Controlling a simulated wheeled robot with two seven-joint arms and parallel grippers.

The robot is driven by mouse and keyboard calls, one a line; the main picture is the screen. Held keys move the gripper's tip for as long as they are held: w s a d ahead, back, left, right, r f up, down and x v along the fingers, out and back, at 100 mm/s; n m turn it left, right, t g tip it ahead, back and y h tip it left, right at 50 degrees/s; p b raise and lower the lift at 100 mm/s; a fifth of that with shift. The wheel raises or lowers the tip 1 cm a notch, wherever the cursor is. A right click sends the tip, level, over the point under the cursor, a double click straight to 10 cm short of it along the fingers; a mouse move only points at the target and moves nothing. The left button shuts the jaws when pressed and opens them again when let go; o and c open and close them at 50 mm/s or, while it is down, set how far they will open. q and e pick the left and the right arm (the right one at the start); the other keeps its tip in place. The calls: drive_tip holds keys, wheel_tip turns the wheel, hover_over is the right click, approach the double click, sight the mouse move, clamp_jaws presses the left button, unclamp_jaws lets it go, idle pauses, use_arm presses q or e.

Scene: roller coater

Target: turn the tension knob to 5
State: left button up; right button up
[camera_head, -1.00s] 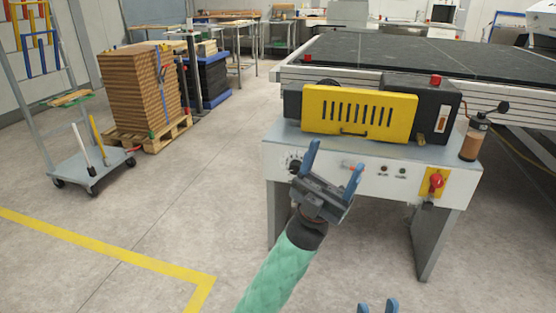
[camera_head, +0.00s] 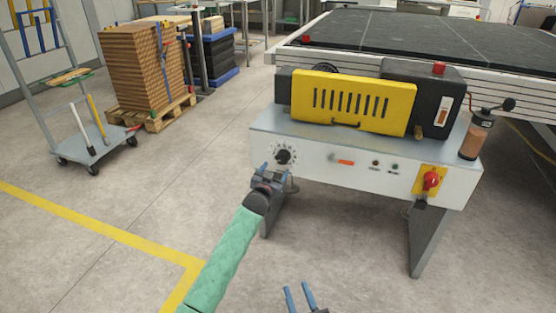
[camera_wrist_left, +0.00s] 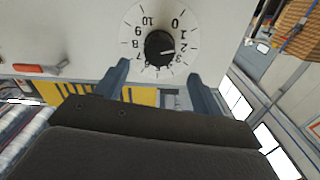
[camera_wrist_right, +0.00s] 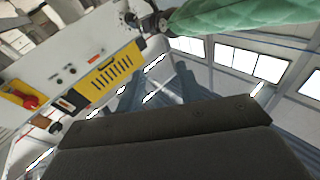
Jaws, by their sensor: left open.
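The tension knob (camera_head: 284,157) is a black round knob on a white numbered dial, on the left of the machine's white front panel. In the left wrist view the knob (camera_wrist_left: 159,46) has a white mark that points to about 2 on the 0-to-10 dial. My left gripper (camera_head: 274,170) is open and empty, just in front of and below the dial. Its fingers (camera_wrist_left: 158,82) stand apart on either side below the knob, not around it. My right gripper (camera_head: 299,298) is open and empty, low at the bottom of the head view.
A red switch (camera_head: 431,181) on a yellow plate sits at the panel's right. A cart (camera_head: 95,150) and stacked boards (camera_head: 143,75) stand at the left. The floor between is clear.

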sight(281, 160)
use_arm(q)
drive_tip(key=b+x, duration=0.1)
drive_tip(key=x, duration=0.6)
drive_tip(key=shift+w+d+f, duration=0.2)
drive_tip(key=shift+w+d, duration=0.05)
drive_tip(key=shift+w, duration=0.1)
use_arm(e)
wheel_tip(281, 160, up, 12)
drive_tip(key=s+d+t+y, duration=0.1)
drive_tip(key=t, duration=0.3)
use_arm(q)
drive_tip(key=shift+c, duration=0.5)
use_arm(e)
drive_tip(key=shift+f, duration=0.1)
